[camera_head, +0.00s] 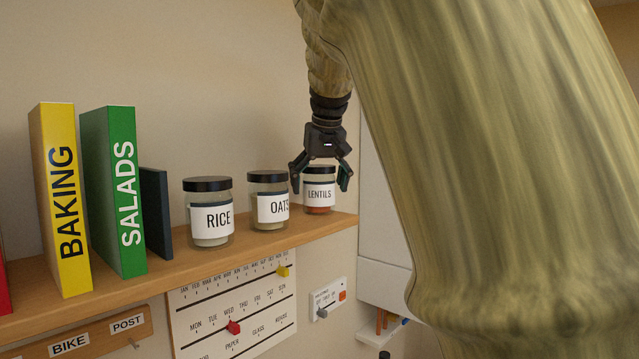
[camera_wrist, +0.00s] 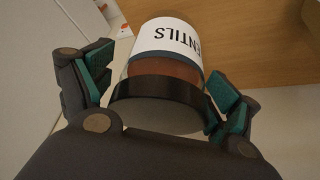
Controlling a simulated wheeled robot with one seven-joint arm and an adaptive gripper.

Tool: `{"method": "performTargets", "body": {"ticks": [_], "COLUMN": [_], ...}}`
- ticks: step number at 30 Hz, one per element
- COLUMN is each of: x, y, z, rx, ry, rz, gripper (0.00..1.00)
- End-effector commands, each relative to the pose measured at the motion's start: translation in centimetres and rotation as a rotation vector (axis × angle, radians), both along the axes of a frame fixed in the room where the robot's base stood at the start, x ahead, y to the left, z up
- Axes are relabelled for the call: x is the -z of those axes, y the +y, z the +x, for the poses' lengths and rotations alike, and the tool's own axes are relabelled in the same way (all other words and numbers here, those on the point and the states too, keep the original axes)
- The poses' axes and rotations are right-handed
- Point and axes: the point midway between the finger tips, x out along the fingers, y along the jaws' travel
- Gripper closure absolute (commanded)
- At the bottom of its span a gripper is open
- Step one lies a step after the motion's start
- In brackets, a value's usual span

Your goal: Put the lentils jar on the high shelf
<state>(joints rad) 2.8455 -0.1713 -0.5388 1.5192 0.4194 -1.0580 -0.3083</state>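The lentils jar (camera_head: 319,195) has a dark lid, a white label and orange-red contents. It stands upright at the right end of the wooden shelf (camera_head: 180,268), to the right of the oats jar. My gripper (camera_head: 321,180) points down over it, with one finger on each side of the lid. The fingers are spread, and a gap shows between the right finger and the jar in the head view. In the wrist view the jar (camera_wrist: 165,68) lies between the green finger pads (camera_wrist: 162,92), with its lid nearest my palm. The gripper looks open.
The oats jar (camera_head: 268,200) stands close to the left of my gripper, then the rice jar (camera_head: 208,212). Further left are a dark book (camera_head: 155,212), a green SALADS book (camera_head: 113,190) and a yellow BAKING book (camera_head: 61,200). My arm hides much of the right side.

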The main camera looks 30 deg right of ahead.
Motion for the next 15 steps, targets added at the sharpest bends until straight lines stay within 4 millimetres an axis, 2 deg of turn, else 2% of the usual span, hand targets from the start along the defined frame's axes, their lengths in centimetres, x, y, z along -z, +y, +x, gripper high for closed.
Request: {"method": "performTargets", "body": {"ticks": [10,15], "x": [-0.3,-1.9], "y": [0.0,0.2], "z": [-0.1,-0.8], "rx": [-0.001,-0.001], "ry": [-0.001,-0.003], "rz": [-0.001,0.000], "gripper": [0.10,0.10]}}
